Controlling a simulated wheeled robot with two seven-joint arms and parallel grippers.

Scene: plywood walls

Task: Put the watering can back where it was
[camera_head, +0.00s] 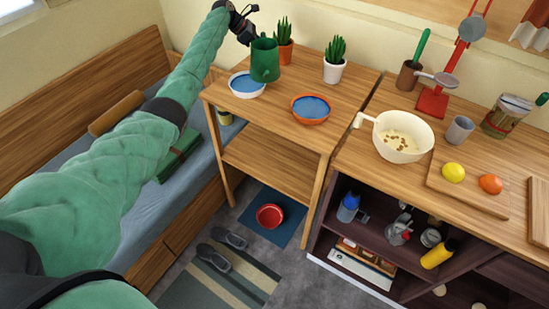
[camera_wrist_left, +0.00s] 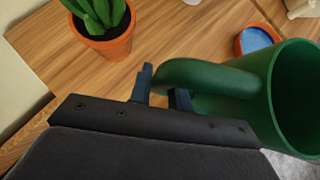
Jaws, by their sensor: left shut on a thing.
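The green watering can (camera_head: 265,62) is at the back left of the small wooden table (camera_head: 315,75), between the white bowl and the potted plants. My left gripper (camera_head: 246,32) is shut on its handle. In the left wrist view the handle of the can (camera_wrist_left: 215,77) passes between the fingers of my left gripper (camera_wrist_left: 165,92), and its open top faces right. I cannot tell whether its base touches the table. No spout shows clearly. My right gripper is not in view.
A white bowl with blue inside (camera_head: 246,86) stands close in front of the can, and an orange bowl (camera_head: 311,108) to its right. A cactus in an orange pot (camera_head: 285,52) is just behind it; another in a white pot (camera_head: 334,70) is further right. The table's middle is clear.

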